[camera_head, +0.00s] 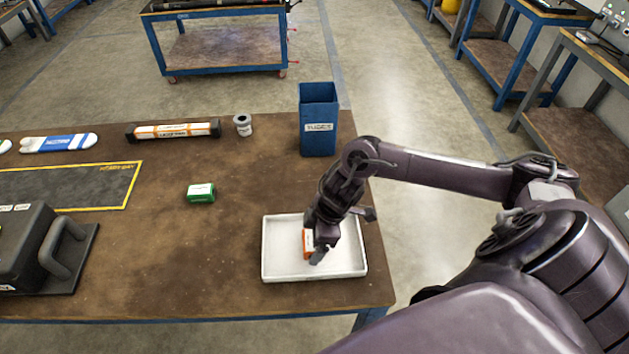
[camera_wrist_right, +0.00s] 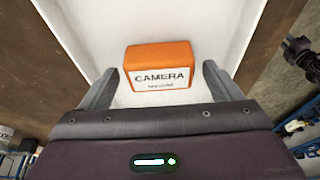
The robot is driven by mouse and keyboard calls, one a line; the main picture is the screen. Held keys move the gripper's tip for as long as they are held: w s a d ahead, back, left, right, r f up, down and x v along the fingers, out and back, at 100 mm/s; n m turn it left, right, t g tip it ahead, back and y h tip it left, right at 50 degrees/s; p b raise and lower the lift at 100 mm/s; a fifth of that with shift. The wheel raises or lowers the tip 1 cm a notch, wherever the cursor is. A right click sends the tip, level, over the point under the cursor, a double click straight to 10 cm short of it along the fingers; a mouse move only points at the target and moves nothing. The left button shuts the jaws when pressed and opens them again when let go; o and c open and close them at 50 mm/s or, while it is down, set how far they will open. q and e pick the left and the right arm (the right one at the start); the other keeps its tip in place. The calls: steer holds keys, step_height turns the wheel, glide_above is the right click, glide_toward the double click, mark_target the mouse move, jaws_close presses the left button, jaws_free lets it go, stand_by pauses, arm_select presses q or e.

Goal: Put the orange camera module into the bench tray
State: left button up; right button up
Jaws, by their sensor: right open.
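The orange camera module (camera_wrist_right: 160,66), with a white label reading CAMERA, lies on the floor of the white bench tray (camera_wrist_right: 85,30). In the head view the module (camera_head: 307,243) is partly hidden by my right gripper, inside the tray (camera_head: 283,268). My right gripper (camera_head: 321,257) is over the tray and open. In the wrist view the fingers of the right gripper (camera_wrist_right: 160,88) stand apart on either side of the module's near end, with gaps between them and it. My left gripper is not in view.
A blue bin (camera_head: 319,135) stands behind the tray at the table's back right. A green box (camera_head: 201,193) lies left of the tray. A black case with a handle (camera_head: 38,250) stands at the far left. The table between case and tray is clear.

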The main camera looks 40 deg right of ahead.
steer(key=v, duration=1.2)
steer(key=shift+r, duration=0.2)
